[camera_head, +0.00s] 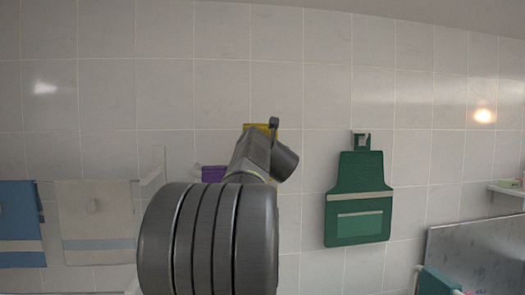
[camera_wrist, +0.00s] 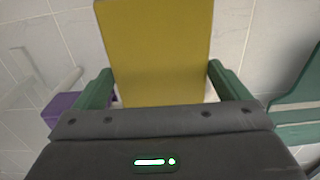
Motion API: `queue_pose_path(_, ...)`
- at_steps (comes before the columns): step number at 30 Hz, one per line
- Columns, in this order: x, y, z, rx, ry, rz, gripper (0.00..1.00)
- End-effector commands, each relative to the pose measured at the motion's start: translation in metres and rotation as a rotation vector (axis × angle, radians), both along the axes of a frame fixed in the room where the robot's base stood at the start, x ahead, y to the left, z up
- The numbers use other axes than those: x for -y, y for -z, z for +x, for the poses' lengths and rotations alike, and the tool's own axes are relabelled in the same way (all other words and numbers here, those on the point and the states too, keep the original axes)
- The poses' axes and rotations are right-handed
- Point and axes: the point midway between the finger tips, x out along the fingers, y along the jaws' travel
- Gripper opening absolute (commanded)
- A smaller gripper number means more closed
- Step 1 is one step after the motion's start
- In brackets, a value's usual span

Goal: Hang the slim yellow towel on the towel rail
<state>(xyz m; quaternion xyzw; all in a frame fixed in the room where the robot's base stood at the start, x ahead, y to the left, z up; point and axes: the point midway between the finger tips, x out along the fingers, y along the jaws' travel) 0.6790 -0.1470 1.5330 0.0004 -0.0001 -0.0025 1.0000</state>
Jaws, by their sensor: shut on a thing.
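The yellow towel (camera_wrist: 157,45) stands up between the two green fingers of my gripper (camera_wrist: 160,86) in the wrist view. My gripper is shut on it. In the head view only a small yellow edge of the towel (camera_head: 262,126) shows above my arm, which hides the rest and most of the gripper. A white rail (camera_head: 153,176) with an upright end is on the tiled wall at the left. A white bar (camera_wrist: 66,80) also shows faintly at the left of the wrist view. The towel is apart from it there.
A blue towel (camera_head: 19,222) and a beige towel (camera_head: 97,221) hang at the left. A purple item (camera_head: 214,173) is partly behind my arm. A green apron (camera_head: 358,200) hangs from a hook at the right. A small shelf (camera_head: 507,189) and a grey panel (camera_head: 480,252) are farther right.

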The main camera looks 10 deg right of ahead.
Motion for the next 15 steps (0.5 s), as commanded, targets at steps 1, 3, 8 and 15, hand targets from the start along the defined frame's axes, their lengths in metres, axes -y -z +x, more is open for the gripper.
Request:
queue_pose_path(1,0.000,0.007,0.000,0.000,0.000,0.001,0.67)
queue_pose_path(3,0.000,0.013,0.000,0.001,0.001,0.001,0.67)
queue_pose_path(8,0.000,0.025,0.000,0.001,0.001,0.000,0.67)
queue_pose_path(15,0.000,0.045,0.000,0.001,0.001,0.000,0.67)
